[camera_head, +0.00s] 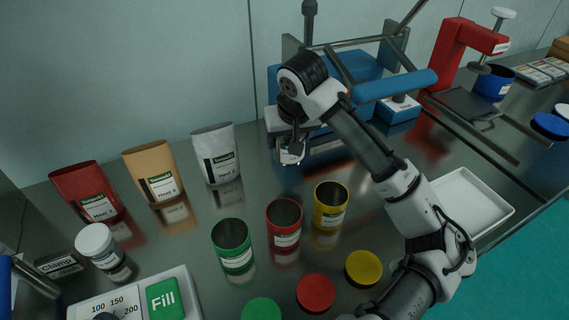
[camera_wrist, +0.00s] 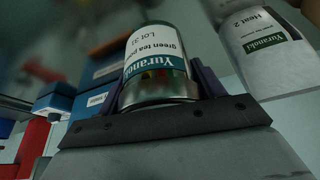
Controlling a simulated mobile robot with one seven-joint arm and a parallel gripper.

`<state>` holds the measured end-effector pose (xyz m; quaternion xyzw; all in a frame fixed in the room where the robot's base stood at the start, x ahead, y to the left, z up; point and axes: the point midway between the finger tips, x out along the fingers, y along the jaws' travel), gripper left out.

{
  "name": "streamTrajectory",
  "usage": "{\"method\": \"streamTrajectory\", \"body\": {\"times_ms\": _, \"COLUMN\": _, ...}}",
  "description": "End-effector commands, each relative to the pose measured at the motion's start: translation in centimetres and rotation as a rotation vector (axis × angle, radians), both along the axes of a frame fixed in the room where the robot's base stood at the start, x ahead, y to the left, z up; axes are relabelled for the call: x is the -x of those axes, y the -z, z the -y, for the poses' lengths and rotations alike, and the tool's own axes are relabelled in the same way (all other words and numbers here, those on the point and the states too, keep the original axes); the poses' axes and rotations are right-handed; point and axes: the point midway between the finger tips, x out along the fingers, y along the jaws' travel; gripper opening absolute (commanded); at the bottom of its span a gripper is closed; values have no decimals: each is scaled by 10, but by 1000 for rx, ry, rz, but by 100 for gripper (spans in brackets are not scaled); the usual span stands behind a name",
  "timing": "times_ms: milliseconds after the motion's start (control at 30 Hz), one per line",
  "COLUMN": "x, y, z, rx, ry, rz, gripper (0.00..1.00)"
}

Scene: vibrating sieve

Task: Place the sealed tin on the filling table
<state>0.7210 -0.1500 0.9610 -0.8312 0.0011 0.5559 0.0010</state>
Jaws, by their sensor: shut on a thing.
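My gripper (camera_wrist: 158,98) is shut on a silver tin (camera_wrist: 155,62). The tin has a white and green label reading green tea powder, Lot 31. In the head view the tin (camera_head: 290,155) hangs below my wrist, in front of the blue machine, partly hidden by the gripper. Its lid end is not clearly visible. A shiny steel table (camera_head: 345,168) spreads below; I cannot tell from the head view whether the tin touches it.
Open green (camera_head: 234,262), red (camera_head: 286,238) and yellow (camera_head: 331,216) tins stand in front, with matching lids nearer. Several pouches (camera_head: 217,168) stand at left. A Fill panel (camera_head: 166,299) is at lower left. A white tray (camera_head: 470,200) and red press (camera_head: 455,50) are at right.

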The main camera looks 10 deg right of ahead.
Motion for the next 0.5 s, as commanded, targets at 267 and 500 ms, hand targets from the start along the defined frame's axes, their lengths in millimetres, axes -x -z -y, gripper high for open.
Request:
{"method": "streamTrajectory", "body": {"times_ms": 267, "x": 0, "y": 43, "z": 0, "rx": 1, "ry": 0, "rz": 1, "gripper": 39}}
{"method": "streamTrajectory", "body": {"times_ms": 500, "x": 0, "y": 73, "z": 0, "rx": 1, "ry": 1, "rz": 0, "gripper": 39}}
